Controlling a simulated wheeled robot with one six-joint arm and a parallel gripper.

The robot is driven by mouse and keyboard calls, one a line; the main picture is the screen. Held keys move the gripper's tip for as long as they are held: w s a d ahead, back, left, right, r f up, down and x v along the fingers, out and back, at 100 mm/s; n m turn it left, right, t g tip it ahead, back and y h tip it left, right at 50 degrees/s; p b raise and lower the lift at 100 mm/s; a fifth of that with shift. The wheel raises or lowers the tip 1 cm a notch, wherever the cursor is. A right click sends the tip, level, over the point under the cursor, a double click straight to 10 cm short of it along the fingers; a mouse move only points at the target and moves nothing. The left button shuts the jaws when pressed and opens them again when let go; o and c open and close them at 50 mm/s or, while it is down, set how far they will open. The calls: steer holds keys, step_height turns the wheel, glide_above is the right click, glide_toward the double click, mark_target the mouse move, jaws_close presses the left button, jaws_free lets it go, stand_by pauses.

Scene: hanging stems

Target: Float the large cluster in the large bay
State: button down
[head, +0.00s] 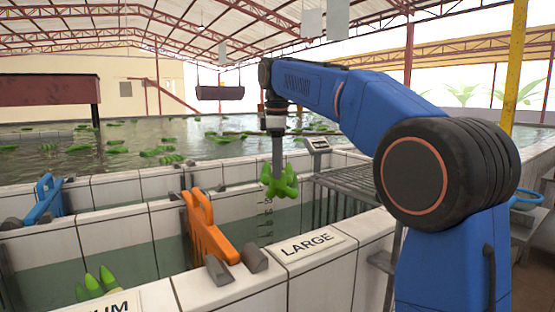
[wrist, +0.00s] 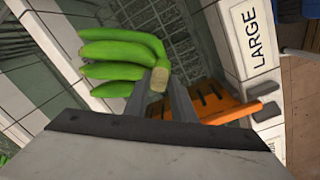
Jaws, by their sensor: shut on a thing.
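My gripper (head: 278,158) is shut on the stem end of a green banana cluster (head: 280,181), which hangs below it in the head view. In the wrist view the cluster (wrist: 120,62) sticks out to the left of my gripper (wrist: 163,83), its cut stem between the fingers. The large bay (head: 262,212) lies behind the white sign "LARGE" (head: 309,244), to the right of the orange divider (head: 207,230). The cluster appears in the air over this bay, apart from its walls. The bay's water is mostly hidden by the front wall.
A neighbouring bay at lower left holds green bananas (head: 95,284). A blue divider (head: 48,197) stands farther left. A metal rack (head: 348,181) and a small scale display (head: 317,144) are right of the cluster. A wide pool (head: 120,145) with floating clusters lies behind.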

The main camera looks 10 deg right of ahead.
mark_target(277, 185)
step_height(277, 185, down, 22)
stand_by(2.0)
steer(key=shift+f, duration=1.05)
stand_by(1.1)
steer(key=c, duration=1.4)
jaws_free()
steer(key=r, duration=1.1)
steer(key=s+r, duration=0.1)
steer(key=r, duration=0.5)
steer(key=shift+a+r, duration=0.1)
steer(key=shift+a, duration=0.05)
step_height(277, 185, up, 18)
